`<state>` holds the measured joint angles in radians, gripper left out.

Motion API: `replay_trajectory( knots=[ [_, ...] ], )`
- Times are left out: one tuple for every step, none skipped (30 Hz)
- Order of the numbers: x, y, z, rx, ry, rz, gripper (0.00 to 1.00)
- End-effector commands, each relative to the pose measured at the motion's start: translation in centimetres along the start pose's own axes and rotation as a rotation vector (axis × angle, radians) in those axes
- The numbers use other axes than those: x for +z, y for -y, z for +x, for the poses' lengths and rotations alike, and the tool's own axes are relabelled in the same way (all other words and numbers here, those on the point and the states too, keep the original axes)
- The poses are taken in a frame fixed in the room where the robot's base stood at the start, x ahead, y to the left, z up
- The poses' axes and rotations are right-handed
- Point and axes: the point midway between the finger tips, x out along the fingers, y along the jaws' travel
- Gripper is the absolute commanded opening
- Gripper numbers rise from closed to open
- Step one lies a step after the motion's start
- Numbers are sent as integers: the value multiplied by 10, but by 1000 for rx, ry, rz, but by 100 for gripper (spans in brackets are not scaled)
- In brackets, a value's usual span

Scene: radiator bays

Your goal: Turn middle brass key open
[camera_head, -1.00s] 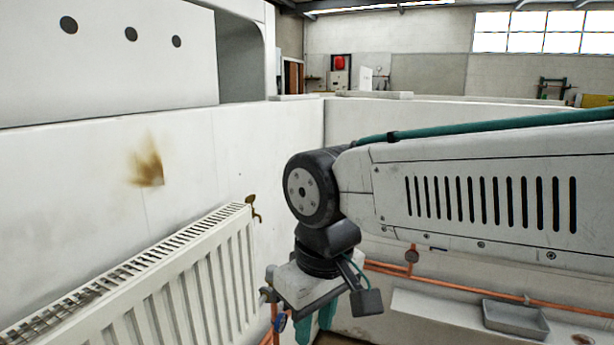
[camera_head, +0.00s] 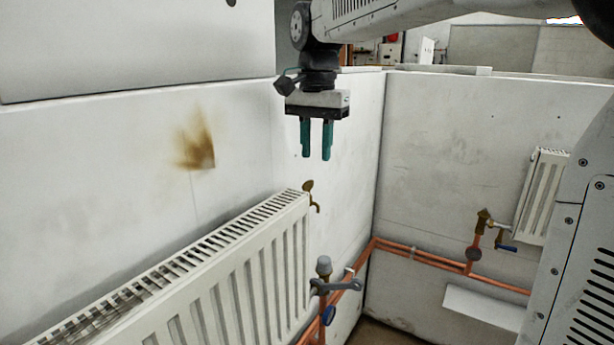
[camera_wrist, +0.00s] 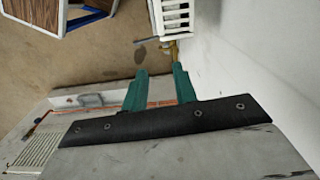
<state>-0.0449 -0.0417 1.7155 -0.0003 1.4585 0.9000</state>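A brass key (camera_head: 309,190) sits at the upper end corner of the large white radiator (camera_head: 270,245). A small brass part (camera_wrist: 173,50) shows beside the radiator (camera_wrist: 172,18) in the wrist view, beyond the fingertips. My gripper (camera_head: 316,155) points down with its two teal fingers parallel and apart, nothing between them. It appears above the brass key in the head view, not touching it. The fingers also show in the wrist view (camera_wrist: 160,70). Another brass fitting (camera_head: 483,218) is by a smaller radiator at right. I cannot tell which key counts as the middle one.
Copper pipes (camera_head: 430,258) run along the walls. The white wall (camera_head: 240,130) with a brown stain is close behind the radiator. Air around the gripper is clear.

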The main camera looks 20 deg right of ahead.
Motion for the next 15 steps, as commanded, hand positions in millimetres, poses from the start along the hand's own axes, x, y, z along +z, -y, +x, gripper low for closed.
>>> replay_trajectory(
  knots=[
    [-7, 11, -1, 3, 3, 29, 28],
    [-9, 15, -1, 4, 4, 45, 28],
    [-12, 20, -2, 6, 5, 62, 28],
    [-13, 22, -2, 7, 5, 73, 28],
    [-14, 24, -1, 7, 6, 80, 28],
    [-15, 26, 1, 8, 6, 86, 28],
    [-16, 27, 3, 9, 7, 89, 28],
    [-16, 27, 6, 9, 7, 90, 28],
    [-15, 27, 11, 10, 8, 91, 28],
    [-15, 27, 16, 10, 8, 90, 28],
    [-15, 27, 20, 10, 7, 90, 28],
    [-14, 26, 28, 11, 8, 89, 28],
    [-14, 27, 33, 10, 8, 89, 28],
    [-14, 26, 38, 10, 8, 89, 28],
    [-14, 26, 44, 10, 8, 88, 28]
  ],
)
